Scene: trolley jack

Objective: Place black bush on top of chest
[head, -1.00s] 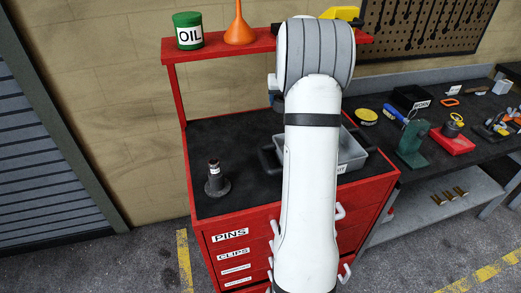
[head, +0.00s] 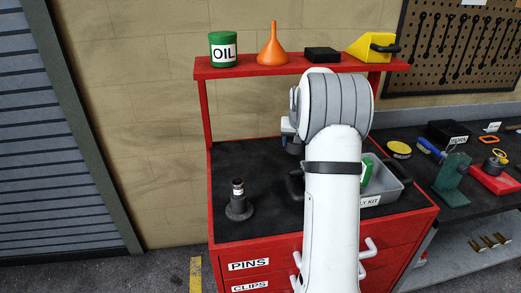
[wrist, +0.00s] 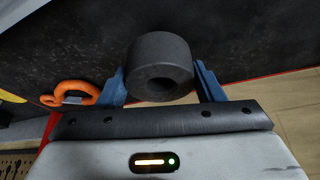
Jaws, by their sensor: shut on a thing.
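The black bush (wrist: 160,66) is a thick dark cylinder with a round hole, seen between the blue fingers of my gripper (wrist: 161,85) in the wrist view. My gripper is shut on it. The red chest (head: 265,250) stands ahead in the head view, with a black top surface (head: 265,168). My white arm reaches over the chest. I cannot tell the height of the bush above the top.
On the chest top stand a dark flanged post (head: 239,206) and a grey tray (head: 390,188), partly hidden by my arm. A red shelf (head: 245,71) above holds a green oil can (head: 223,49), an orange funnel (head: 272,46) and a black box (head: 322,54).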

